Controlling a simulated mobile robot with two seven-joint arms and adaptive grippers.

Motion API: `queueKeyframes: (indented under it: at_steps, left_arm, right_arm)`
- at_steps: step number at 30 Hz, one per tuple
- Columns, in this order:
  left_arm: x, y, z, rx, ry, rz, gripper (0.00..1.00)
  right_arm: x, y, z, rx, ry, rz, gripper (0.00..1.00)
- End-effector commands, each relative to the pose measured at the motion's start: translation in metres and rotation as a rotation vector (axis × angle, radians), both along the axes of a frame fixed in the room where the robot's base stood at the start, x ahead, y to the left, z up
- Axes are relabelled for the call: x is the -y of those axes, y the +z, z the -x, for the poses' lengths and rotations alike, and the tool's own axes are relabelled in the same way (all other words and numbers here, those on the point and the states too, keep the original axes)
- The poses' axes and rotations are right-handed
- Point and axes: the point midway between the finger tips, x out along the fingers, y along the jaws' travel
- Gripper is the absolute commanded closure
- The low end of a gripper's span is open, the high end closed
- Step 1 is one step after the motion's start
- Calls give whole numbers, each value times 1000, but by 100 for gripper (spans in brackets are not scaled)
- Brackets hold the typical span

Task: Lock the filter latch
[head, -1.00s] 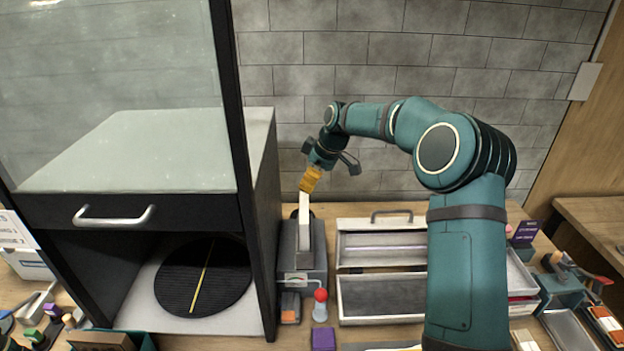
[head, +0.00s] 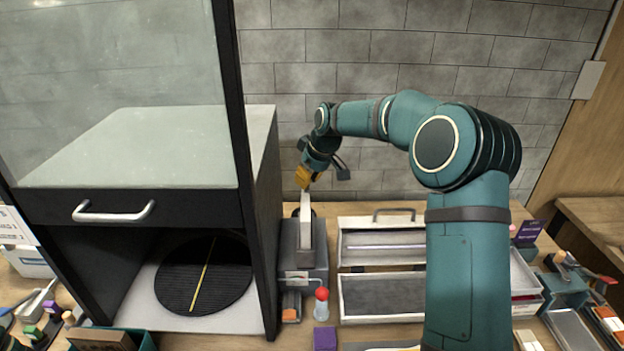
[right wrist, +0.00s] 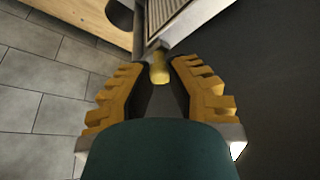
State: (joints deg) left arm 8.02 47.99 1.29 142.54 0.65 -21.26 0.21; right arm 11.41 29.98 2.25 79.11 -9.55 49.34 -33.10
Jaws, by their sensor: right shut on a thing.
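The filter unit is a grey box (head: 289,262) with a pale upright panel (head: 306,228), standing just right of the black cabinet. My right gripper (head: 304,178) has orange fingers and is at the top of this panel. In the right wrist view, a yellow knob (right wrist: 159,70), which looks like the latch handle, sits between the fingertips of the right gripper (right wrist: 158,66). The gripper is shut on this knob. A ribbed filter face (right wrist: 178,16) shows just beyond it. In the head view the gripper hides the knob. My left gripper is not in view.
The black cabinet (head: 262,215) with a raised glass front stands close on the left, a round black turntable (head: 204,276) inside. Two metal trays (head: 382,296) lie to the right. A red-topped bottle (head: 321,305) stands in front of the unit. The brick wall is behind.

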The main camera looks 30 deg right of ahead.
Motion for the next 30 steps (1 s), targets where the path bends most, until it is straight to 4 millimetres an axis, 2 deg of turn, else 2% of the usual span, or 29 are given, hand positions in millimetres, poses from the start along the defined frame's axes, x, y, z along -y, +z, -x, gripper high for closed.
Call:
queueKeyframes:
  at_steps: [6, 16, 17, 18, 19, 20, 30]
  left_arm:
    - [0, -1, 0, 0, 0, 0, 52]
    - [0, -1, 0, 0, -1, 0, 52]
    - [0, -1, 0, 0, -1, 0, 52]
    - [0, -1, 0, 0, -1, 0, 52]
    - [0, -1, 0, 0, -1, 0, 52]
    - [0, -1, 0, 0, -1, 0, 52]
    - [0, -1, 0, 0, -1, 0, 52]
  right_arm:
    - [-5, -1, -1, -2, -99, 0, 100]
    - [-6, -1, -1, -3, -110, -2, 100]
    - [-6, -1, -1, -3, -110, -2, 75]
    - [-6, -1, -1, -3, -110, -2, 61]
    - [-6, -1, -1, -3, -110, -1, 50]
    - [-6, -1, -2, -3, -110, -1, 46]
    - [-5, 2, -1, 0, -110, -1, 46]
